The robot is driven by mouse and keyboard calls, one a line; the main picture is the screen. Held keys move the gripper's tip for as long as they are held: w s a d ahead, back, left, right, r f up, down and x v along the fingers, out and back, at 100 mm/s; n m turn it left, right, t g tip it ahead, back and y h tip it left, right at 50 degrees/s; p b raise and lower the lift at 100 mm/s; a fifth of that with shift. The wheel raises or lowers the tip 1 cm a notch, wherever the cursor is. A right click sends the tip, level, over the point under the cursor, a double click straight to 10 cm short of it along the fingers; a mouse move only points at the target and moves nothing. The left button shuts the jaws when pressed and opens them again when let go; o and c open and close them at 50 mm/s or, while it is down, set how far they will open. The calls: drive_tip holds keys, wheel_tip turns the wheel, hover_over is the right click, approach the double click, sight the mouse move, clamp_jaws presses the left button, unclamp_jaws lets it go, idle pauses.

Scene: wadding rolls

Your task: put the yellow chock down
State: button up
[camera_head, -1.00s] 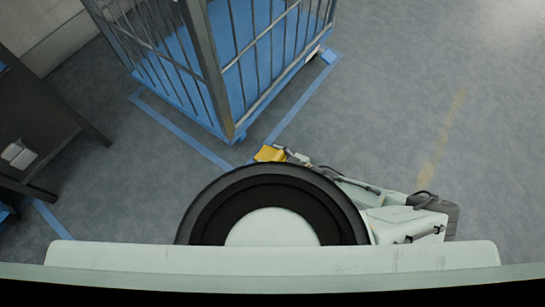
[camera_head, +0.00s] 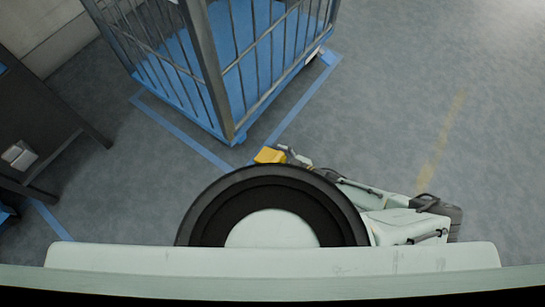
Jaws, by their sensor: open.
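The yellow chock (camera_head: 269,155) is on the floor, or close to it, just outside the near corner of the blue cage trolley (camera_head: 228,138). Its lower part is hidden behind the dark round part of my body. My gripper (camera_head: 284,151) is at the chock's right side, at the end of my arm, which reaches in from the right. The gripper is open. It is too small to tell whether the fingers still touch the chock.
Blue tape (camera_head: 190,133) marks the floor around the trolley. A dark table (camera_head: 40,130) with a small white object (camera_head: 19,155) stands at the left. The grey floor at the right is clear, with a faded yellow line (camera_head: 440,140).

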drive_tip(key=p+v, duration=0.3)
drive_tip(key=v, duration=0.7)
drive_tip(key=shift+r, duration=0.2)
drive_tip(key=shift+s+d+r, duration=0.1)
drive_tip(key=shift+s+d, duration=0.25)
drive_tip(key=shift+d, duration=0.15)
